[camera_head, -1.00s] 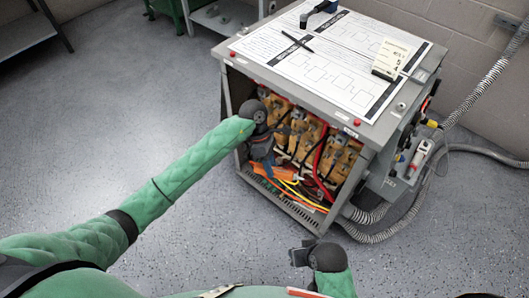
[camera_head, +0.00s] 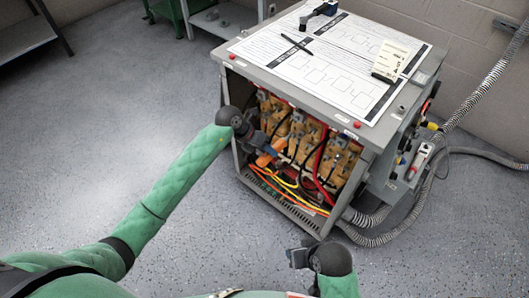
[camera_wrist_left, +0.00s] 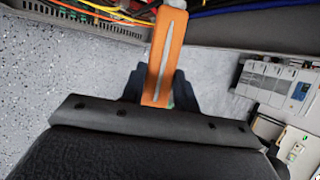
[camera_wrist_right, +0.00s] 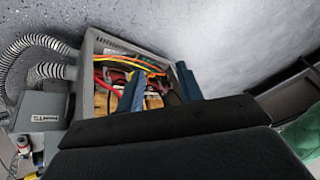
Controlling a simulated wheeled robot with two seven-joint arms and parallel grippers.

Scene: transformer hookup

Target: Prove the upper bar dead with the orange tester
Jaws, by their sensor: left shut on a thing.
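The orange tester (camera_head: 268,156) is held at the open front of the grey transformer cabinet (camera_head: 345,215). My right gripper (camera_head: 292,257) is in front of the cabinet, low in the head view. In the right wrist view its two blue fingers (camera_wrist_right: 160,85) stand apart with nothing between them. I cannot make out the upper bar clearly among the tan parts (camera_head: 308,132).
Red, black, yellow and orange cables (camera_head: 290,190) run through the cabinet opening. Papers (camera_head: 335,62), a pen and a small block lie on its top. Grey corrugated hoses (camera_head: 385,236) leave its right side. The floor (camera_head: 120,130) to the left is clear.

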